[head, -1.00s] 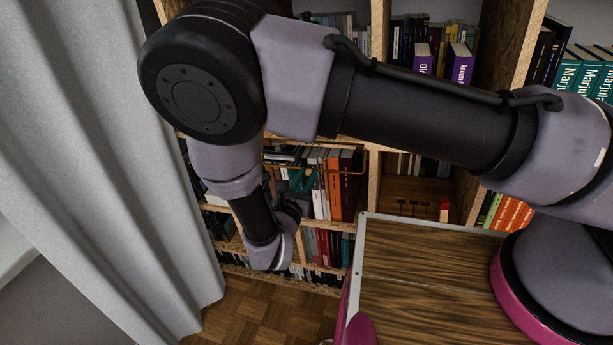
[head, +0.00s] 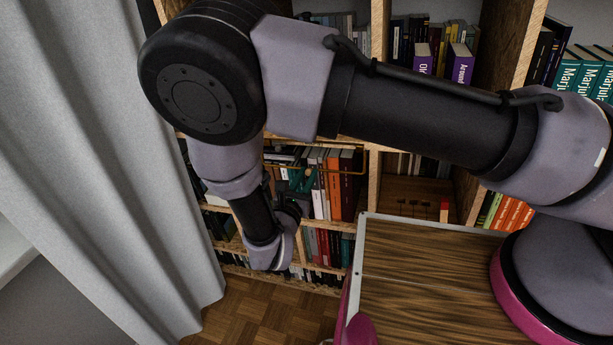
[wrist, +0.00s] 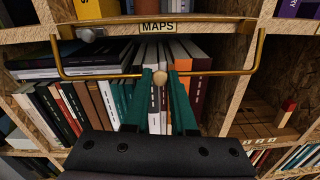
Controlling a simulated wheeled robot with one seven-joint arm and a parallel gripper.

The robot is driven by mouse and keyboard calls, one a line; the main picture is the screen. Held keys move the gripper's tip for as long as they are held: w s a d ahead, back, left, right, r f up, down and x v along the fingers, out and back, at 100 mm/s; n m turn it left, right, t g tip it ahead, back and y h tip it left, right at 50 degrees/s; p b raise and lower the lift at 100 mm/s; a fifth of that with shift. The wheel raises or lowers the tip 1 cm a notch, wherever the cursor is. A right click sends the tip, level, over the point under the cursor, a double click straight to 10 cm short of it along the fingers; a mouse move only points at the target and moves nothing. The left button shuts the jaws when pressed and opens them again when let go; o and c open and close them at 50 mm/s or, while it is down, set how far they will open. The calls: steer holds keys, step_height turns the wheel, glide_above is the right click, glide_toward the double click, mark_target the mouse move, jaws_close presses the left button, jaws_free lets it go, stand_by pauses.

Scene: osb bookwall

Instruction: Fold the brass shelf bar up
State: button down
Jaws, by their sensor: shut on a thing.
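The brass shelf bar (wrist: 215,73) is a thin U-shaped rail below the shelf edge marked MAPS (wrist: 158,27). Its side arms rise to that edge, and its long rod crosses in front of a row of books. It also shows in the head view (head: 345,172). A small pale wooden knob (wrist: 159,77) sits at the middle of the rod. My gripper (wrist: 160,80) has teal fingers shut on this knob, one on each side. In the head view my gripper (head: 303,181) is partly hidden behind my own wrist.
Books (wrist: 190,75) stand close behind the bar, with a stack lying flat at the left. An open compartment at the right holds a red-topped block (wrist: 287,108). A grey curtain (head: 95,150) hangs at the left. A wood-topped surface (head: 430,285) is at the lower right.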

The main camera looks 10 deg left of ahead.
steer(key=shift+s+a+r+g, duration=0.1)
steer(key=shift+s+r+g, duration=0.25)
steer(key=shift+g, duration=0.4)
steer(key=shift+s+a+r+g, duration=0.1)
steer(key=shift+s+r+g, duration=0.2)
steer(key=shift+g, duration=0.45)
steer(key=shift+w, duration=0.1)
steer(key=c, duration=0.7)
jaws_free()
steer(key=shift+c, duration=0.2)
steer(key=v, duration=1)
steer(key=shift+s, duration=0.4)
